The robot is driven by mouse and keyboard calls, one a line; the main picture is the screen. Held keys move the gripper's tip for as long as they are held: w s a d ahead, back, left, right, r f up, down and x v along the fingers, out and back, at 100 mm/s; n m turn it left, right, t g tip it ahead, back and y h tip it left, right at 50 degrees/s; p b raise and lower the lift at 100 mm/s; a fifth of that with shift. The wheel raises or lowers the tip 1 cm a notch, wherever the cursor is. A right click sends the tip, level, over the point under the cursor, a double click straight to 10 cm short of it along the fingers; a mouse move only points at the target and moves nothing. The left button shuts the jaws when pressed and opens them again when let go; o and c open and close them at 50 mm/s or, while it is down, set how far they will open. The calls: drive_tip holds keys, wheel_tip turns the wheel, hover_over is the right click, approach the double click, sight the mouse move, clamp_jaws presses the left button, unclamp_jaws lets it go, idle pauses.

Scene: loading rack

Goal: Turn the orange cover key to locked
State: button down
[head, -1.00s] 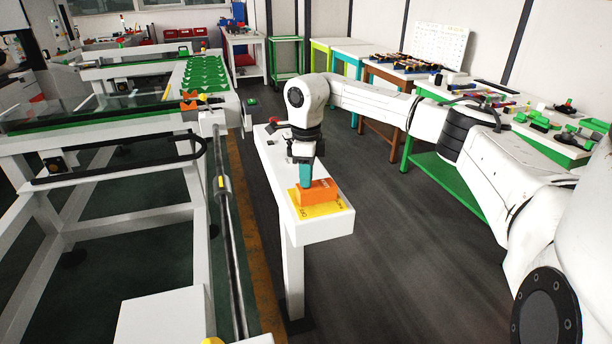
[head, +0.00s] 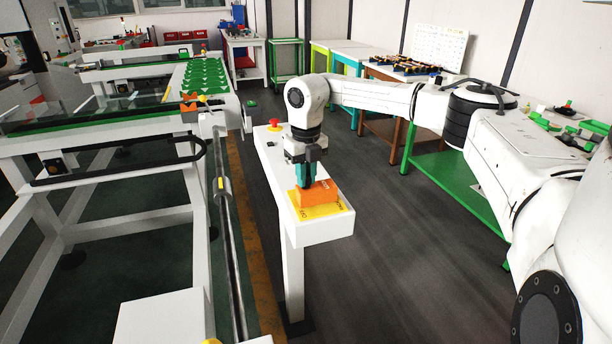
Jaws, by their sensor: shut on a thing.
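The orange cover key (head: 322,194) is a blocky orange piece on a yellow plate (head: 318,210) with dark lettering. The plate lies on the near end of a narrow white stand. My gripper (head: 307,182) points down with teal fingers shut on the orange key from above. The fingers hide part of the key's far side. The key now sits angled on the plate; the lettering is too small to read surely.
A red button on a yellow base (head: 275,125) stands at the far end of the white stand (head: 330,233). A white-framed conveyor with a rail (head: 222,190) runs along the left. Workbenches stand at the back right. Dark open floor lies right of the stand.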

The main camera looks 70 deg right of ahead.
drive_tip(key=shift+m, duration=1.1)
drive_tip(key=shift+r, duration=0.1)
drive_tip(key=c, duration=1.1)
unclamp_jaws()
drive_tip(key=shift+c, duration=0.2)
wheel_tip(320, 180, up, 11)
drive_tip(key=b, duration=0.1)
drive_tip(key=shift+b, duration=0.35)
drive_tip(key=shift+f, duration=0.2)
